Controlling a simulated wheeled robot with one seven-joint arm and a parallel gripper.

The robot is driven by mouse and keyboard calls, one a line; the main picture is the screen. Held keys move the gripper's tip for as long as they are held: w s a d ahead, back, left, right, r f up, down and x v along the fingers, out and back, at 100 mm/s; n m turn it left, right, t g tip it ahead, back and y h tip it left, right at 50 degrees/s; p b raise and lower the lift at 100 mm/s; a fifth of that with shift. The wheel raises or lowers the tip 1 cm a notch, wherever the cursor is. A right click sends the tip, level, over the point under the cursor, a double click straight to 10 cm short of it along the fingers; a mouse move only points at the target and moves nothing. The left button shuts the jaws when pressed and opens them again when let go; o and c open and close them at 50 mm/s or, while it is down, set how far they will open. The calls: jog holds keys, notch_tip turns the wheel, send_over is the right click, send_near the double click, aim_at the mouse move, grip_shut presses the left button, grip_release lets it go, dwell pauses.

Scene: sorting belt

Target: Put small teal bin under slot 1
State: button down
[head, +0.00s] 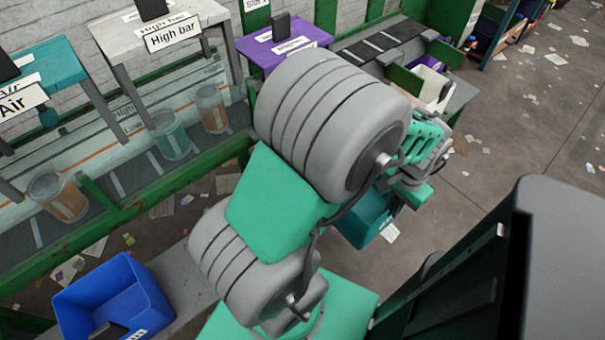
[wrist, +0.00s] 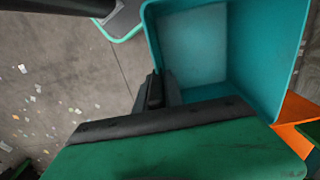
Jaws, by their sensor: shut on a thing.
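The small teal bin (head: 362,222) shows in the head view below my gripper, partly hidden behind my arm. In the wrist view the teal bin (wrist: 240,50) is seen from above, open and empty as far as its inside shows. My gripper (wrist: 158,92) is shut on the bin's near left wall. In the head view the gripper (head: 412,190) is mostly hidden by my wrist, and its fingertips do not show. The bin appears held above the floor. A sign reading "Slot" (head: 256,4) is cut off at the top edge, and its number is not clear.
A blue bin (head: 112,300) stands at lower left. A white bin (head: 436,90) sits at the belt's far end. In the wrist view an orange object (wrist: 298,118) lies beside the teal bin.

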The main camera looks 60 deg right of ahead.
jog(key=w+d+f, duration=0.1)
jog(key=w+d, duration=0.2)
jog(key=w, duration=0.5)
jog(key=w+d+f, duration=0.2)
jog(key=w+d, duration=0.2)
jog(key=w, duration=0.5)
jog(key=shift+f, duration=0.25)
jog(key=shift+f+b, duration=0.2)
jog(key=shift+b, duration=0.15)
jog(key=c, duration=1.5)
grip_release()
jog(key=shift+o, duration=0.2)
notch_tip(320, 180, up, 12)
jog(key=p, duration=0.1)
jog(key=shift+r, duration=0.2)
